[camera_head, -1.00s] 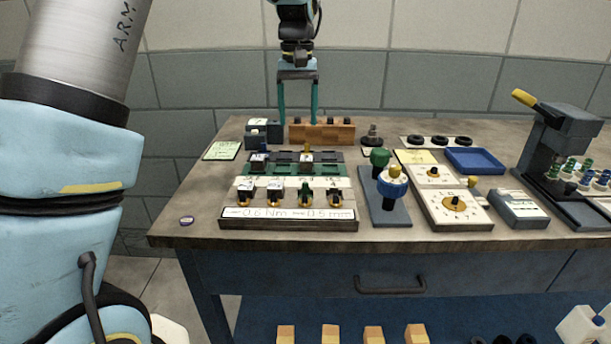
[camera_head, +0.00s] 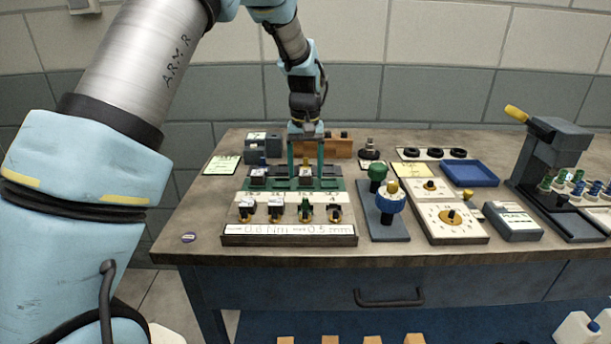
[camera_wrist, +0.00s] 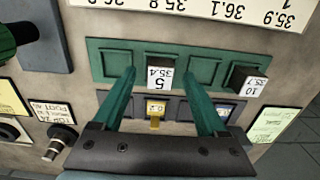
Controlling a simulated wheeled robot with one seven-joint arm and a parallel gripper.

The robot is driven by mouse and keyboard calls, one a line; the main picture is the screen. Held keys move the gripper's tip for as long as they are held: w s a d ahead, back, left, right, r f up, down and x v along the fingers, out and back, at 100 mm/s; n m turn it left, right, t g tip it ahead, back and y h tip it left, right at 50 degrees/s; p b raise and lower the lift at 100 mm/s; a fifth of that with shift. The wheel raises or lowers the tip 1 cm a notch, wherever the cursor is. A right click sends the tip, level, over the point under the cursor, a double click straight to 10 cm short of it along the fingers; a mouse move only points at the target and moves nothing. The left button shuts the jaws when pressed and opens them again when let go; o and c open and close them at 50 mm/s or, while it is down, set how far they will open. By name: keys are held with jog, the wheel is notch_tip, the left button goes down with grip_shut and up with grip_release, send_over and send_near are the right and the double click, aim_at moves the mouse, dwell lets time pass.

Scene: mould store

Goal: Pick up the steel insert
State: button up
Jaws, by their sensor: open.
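A green tray (camera_head: 337,184) with square pockets lies on the bench; it also shows in the wrist view (camera_wrist: 205,68). In it sit two dark steel inserts with white top labels. One insert (camera_wrist: 160,77) reads 5 and 35.4, and the other (camera_wrist: 250,80) reads 10 at the tray's right end in the wrist view. They show in the head view as the middle insert (camera_head: 305,174) and the left one (camera_head: 259,176). My gripper (camera_wrist: 161,73) is open and points down. Its green fingers stand either side of the 5 insert, apart from it; exact height is unclear.
A dark grey rack (camera_wrist: 178,108) with a yellow-tabbed piece (camera_wrist: 155,112) adjoins the green tray. In front is a white-topped block (camera_head: 290,230) with several small fixtures. A wooden block (camera_head: 338,148) stands behind. Green and blue knobs (camera_head: 390,200) rise to the right.

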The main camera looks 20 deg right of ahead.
jog(key=shift+f, duration=0.2)
grip_shut()
dwell(0.5)
